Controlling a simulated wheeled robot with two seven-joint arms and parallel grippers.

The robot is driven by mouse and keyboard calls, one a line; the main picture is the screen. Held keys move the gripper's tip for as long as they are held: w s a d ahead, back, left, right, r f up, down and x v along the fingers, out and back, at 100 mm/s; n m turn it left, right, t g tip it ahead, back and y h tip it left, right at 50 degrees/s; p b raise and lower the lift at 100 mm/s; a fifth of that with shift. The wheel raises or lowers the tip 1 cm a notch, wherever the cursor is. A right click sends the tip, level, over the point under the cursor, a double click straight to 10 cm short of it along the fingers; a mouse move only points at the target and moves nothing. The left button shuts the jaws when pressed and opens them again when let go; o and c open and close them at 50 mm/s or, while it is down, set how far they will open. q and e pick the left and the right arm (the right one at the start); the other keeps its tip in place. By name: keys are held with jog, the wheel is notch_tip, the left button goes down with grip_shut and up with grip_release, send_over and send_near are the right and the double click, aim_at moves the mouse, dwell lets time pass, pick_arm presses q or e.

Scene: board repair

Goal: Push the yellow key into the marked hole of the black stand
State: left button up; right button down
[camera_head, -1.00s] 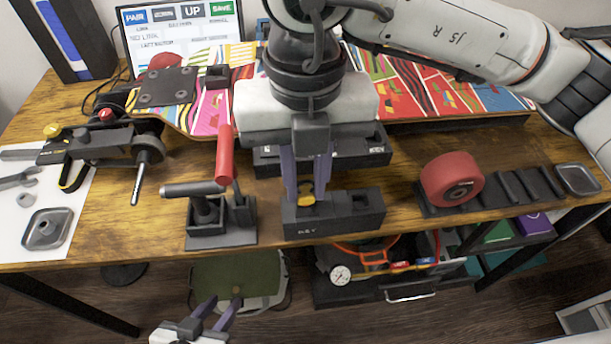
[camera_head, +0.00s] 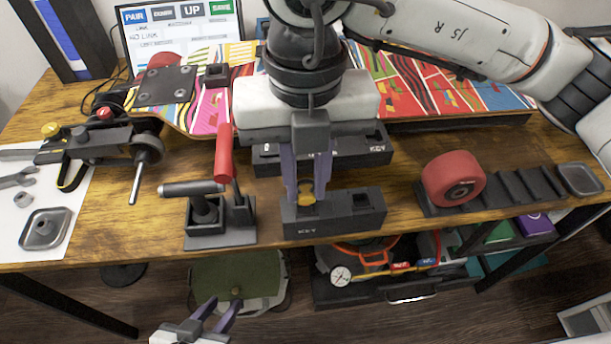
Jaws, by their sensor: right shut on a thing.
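The black stand (camera_head: 345,216) marked KEY sits at the table's front edge, with a square opening (camera_head: 361,199) in its right part. The yellow key (camera_head: 306,197) is at the stand's left part, between the fingertips of my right gripper (camera_head: 306,190). The gripper is shut on it and points down. The key's lower end is hidden, so I cannot tell how deep it sits. A second black block (camera_head: 378,152) with markings stands behind, partly covered by the gripper. My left gripper (camera_head: 219,308) is open and empty, low in front of the table.
A tool holder (camera_head: 222,236) with a red-handled and a grey-handled tool stands left of the stand. A red wheel (camera_head: 453,180) sits on a black rack at right. A skateboard deck (camera_head: 440,85) lies behind. The table is clear between stand and rack.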

jog(key=shift+f+b, duration=0.55)
jog(key=shift+b, duration=0.3)
dwell(0.8)
dwell(0.6)
jog(key=shift+f+b, duration=0.6)
dwell(0.4)
jog(key=c, duration=1.5)
grip_release()
jog(key=shift+c, duration=0.2)
jog(key=shift+o, duration=0.4)
jog(key=shift+o, duration=1)
